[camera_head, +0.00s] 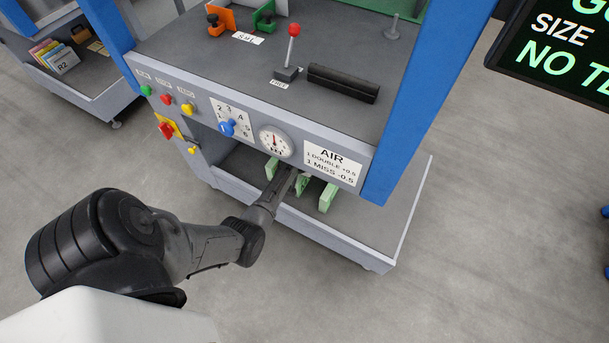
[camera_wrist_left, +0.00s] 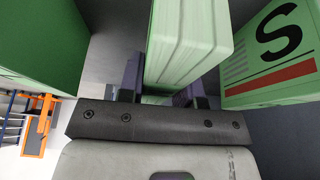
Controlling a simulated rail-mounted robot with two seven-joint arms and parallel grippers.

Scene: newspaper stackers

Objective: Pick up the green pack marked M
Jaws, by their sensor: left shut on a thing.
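My left gripper (camera_wrist_left: 163,86) is shut on a pale green pack (camera_wrist_left: 190,40) that stands between its two fingers. The held pack's mark is not visible in the wrist view, so I cannot tell its letter there. A green pack marked S (camera_wrist_left: 270,55) stands to its right, apart from it. A darker green block (camera_wrist_left: 40,45) stands to its left. In the head view, my left arm reaches under the machine's front panel, and green packs (camera_head: 327,197) show on the lower shelf around the gripper; the fingertips are hidden there. My right gripper is not in view.
The front panel (camera_head: 333,164) with buttons, a dial and an AIR sign hangs close above my arm. The lower shelf (camera_head: 375,230) is bare to the right of the packs. Another cart (camera_head: 95,88) stands at the far left. The floor on the right is open.

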